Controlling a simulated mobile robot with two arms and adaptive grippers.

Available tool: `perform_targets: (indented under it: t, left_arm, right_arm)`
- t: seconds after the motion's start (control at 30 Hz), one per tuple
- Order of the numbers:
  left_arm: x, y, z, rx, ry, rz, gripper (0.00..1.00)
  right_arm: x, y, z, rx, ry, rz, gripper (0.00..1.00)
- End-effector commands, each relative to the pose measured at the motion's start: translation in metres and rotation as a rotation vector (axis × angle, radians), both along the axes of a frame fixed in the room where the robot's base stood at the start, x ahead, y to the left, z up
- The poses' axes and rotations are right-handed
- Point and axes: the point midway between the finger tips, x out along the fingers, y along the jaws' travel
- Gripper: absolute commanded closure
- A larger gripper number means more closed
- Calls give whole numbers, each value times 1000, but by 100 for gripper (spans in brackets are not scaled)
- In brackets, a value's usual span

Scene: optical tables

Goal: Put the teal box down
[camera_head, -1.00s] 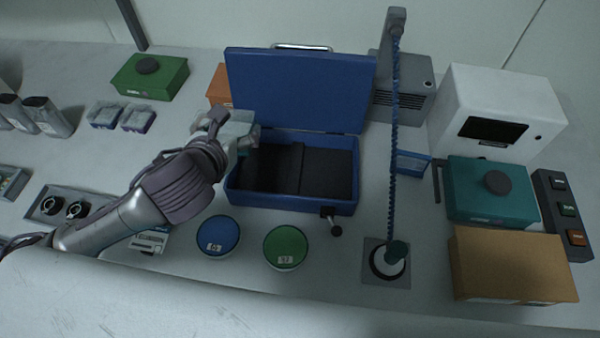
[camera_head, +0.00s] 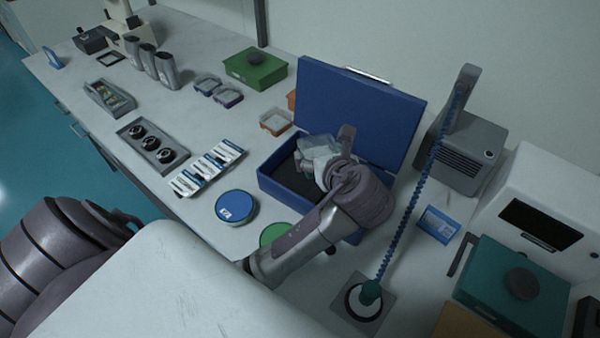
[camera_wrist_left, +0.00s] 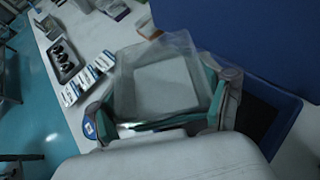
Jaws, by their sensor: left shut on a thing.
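My left gripper (camera_head: 322,164) is shut on the teal box (camera_head: 318,147), a small box with a clear lid. In the head view they are in front of the open blue case (camera_head: 278,180) and hide part of its dark inside; I cannot tell how high above it they are. In the left wrist view the teal box (camera_wrist_left: 165,82) fills the middle between the two fingers, its clear lid facing the camera. The case's blue wall also shows at right in that view (camera_wrist_left: 284,118). My right gripper is in neither view.
Blue (camera_head: 237,207) and green (camera_head: 273,234) round discs lie in front of the case. A post with a blue coiled cord (camera_head: 424,170) stands to its right. An orange clear-lidded box (camera_head: 276,122) and white packs (camera_head: 208,166) lie to its left. Bare table shows around (camera_head: 185,115).

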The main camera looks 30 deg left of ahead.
Motion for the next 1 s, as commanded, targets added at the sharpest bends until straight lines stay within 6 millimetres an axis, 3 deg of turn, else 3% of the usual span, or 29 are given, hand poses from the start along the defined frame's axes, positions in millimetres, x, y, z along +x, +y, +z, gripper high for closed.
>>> perform_targets:
  t: [0.2, 0.37, 0.8, 1.0]
  left_arm:
    - [-23, -5, -18, -3, 2, 208, 63]
    - [-27, -4, -23, 3, -2, 260, 63]
    - [30, 64, -74, 6, -4, 264, 63]
    - [45, 81, -88, 3, -5, 262, 63]
  right_arm:
    - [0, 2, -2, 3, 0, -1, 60]
    - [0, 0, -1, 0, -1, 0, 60]
    - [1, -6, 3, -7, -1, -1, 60]
    - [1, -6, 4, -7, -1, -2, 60]
